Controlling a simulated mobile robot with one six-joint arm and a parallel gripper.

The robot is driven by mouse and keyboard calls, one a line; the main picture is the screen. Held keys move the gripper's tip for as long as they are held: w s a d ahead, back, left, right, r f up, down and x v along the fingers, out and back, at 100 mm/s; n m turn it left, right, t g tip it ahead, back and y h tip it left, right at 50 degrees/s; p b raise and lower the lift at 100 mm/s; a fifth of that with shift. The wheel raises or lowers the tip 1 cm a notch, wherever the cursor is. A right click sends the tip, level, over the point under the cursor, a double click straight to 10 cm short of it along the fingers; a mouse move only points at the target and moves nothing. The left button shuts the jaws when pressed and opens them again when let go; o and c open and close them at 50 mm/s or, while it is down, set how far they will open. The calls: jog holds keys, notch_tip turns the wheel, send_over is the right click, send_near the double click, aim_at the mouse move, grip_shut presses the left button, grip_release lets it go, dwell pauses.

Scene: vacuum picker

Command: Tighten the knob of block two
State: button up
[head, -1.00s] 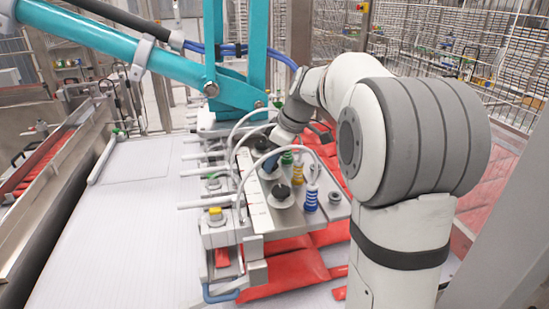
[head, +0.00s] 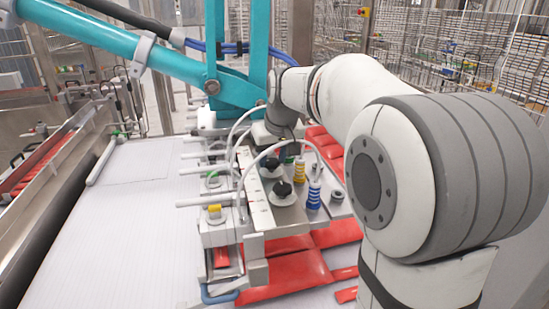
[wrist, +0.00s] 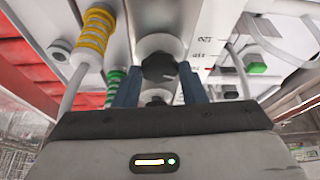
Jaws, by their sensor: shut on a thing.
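A row of black knobs sits on white round bases along a metal bar at centre in the head view. The nearest knob (head: 283,189) is uncovered. The second knob (head: 270,164) stands behind it, at my gripper (head: 281,151). Another knob (wrist: 155,102) shows between the fingers, partly hidden by my gripper body. I cannot read any block number.
A blue-and-white coil (head: 314,193) and a yellow coil (head: 299,170) stand right of the knobs. A green coil (wrist: 115,82) is beside my finger. White hoses arch over the bar. A teal beam (head: 110,40) passes above left. Red packs (head: 290,275) lie below.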

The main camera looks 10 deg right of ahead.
jog(key=m, duration=0.1)
jog(key=m+h, duration=0.1)
jog(key=m, duration=0.1)
jog(key=shift+a+m, duration=0.25)
jog(key=shift+m, duration=0.15)
jog(key=m+h, duration=0.1)
jog(key=m+b, duration=0.1)
jog(key=m, duration=0.1)
jog(key=shift+w+a+m+g+h, duration=0.1)
jog(key=shift+a+m+g+h, duration=0.05)
jog(key=shift+m+g+h, duration=0.2)
jog(key=m, duration=0.1)
jog(key=m+h, duration=0.1)
jog(key=m, duration=0.1)
jog(key=shift+w+a+m+g, duration=0.1)
jog(key=shift+a+m+g, duration=0.05)
jog(key=shift+m+g, duration=0.15)
jog(key=shift+w+a+m+g+h, duration=0.1)
jog(key=shift+m+g+h, duration=0.45)
jog(key=shift+m, duration=1)
jog(key=o, duration=1)
jog(key=shift+r, duration=0.1)
jog(key=v, duration=0.7)
jog(key=shift+r, duration=0.3)
